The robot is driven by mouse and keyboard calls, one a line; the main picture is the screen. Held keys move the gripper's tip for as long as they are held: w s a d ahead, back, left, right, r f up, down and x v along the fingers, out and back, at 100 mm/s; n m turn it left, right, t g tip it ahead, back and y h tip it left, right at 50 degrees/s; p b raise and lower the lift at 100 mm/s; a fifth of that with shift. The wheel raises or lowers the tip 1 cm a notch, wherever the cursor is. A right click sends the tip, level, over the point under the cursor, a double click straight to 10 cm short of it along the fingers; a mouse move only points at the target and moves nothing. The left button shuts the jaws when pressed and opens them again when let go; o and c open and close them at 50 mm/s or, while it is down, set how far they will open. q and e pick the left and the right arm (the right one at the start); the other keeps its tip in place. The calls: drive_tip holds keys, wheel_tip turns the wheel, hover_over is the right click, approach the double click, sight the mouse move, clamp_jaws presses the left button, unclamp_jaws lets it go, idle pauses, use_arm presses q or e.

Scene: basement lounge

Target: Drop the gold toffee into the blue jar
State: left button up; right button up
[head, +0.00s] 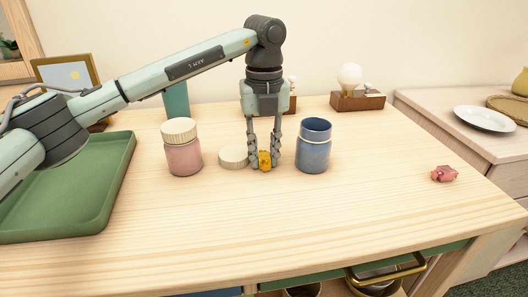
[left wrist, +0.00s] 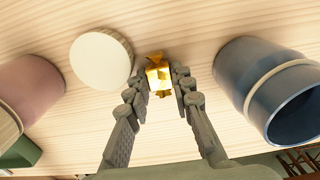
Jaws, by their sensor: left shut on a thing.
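The gold toffee (head: 264,160) is between the fingertips of my left gripper (head: 264,165), just left of the blue jar. It also shows in the left wrist view (left wrist: 159,76), with the left gripper (left wrist: 159,88) shut on it. The gripper points down, low near the table top; I cannot tell whether the toffee touches the wood. The blue jar (head: 313,150) stands upright and open, with no lid on it. In the left wrist view the blue jar (left wrist: 240,75) is at the right, apart from the fingers. My right gripper is not in view.
A cream lid (head: 233,157) lies flat just left of the gripper. A pink jar (head: 183,155) with its lid on stands farther left, beside a green tray (head: 115,185). A pink wrapped sweet (head: 444,174) lies at the right. The table front is clear.

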use_arm(q)
drive_tip(key=o, duration=0.5)
drive_tip(key=shift+f, duration=0.1)
drive_tip(key=shift+c, duration=0.2)
drive_tip(key=shift+o, duration=0.7)
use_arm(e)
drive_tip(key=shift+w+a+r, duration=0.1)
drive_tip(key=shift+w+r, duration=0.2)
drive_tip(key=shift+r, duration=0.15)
